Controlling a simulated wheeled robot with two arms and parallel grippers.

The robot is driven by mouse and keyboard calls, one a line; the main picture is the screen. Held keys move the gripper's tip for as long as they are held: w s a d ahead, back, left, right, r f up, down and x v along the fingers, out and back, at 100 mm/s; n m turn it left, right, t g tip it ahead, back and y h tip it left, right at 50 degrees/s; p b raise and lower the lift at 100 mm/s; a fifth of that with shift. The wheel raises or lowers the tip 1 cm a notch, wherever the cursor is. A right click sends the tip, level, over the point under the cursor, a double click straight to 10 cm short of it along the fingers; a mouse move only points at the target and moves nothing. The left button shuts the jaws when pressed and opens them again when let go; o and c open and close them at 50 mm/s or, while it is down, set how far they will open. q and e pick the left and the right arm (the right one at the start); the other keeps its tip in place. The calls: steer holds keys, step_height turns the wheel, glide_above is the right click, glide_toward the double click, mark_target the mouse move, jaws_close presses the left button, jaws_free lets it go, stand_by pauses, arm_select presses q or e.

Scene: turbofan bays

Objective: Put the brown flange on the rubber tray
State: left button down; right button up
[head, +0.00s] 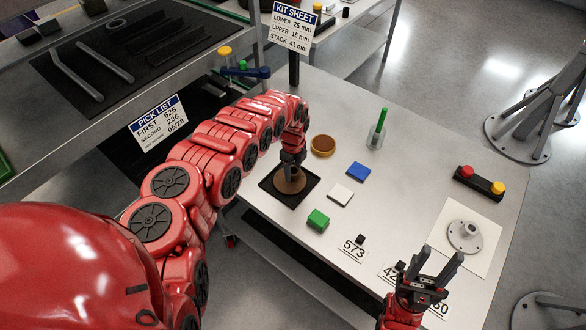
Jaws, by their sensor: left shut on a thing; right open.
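The brown flange (291,184) is a round disc under my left gripper (291,171). My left gripper is shut on it from above and hides its middle. The flange is over the black square rubber tray (269,183), inside its outline. I cannot tell whether it touches the tray floor. My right gripper (438,258) is open and empty, above the front right of the table near the number labels.
Near the tray are a brown round dish (323,145), a blue block (358,171), a white block (340,194) and a green block (318,219). A grey flange (464,236) lies on white paper at right. A cup with a green stick (377,137) stands behind.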

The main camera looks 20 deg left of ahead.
arm_select(q)
steer(key=shift+w+a+f, duration=0.1)
steer(key=shift+f, duration=0.15)
steer(key=shift+c, duration=1.7)
jaws_free()
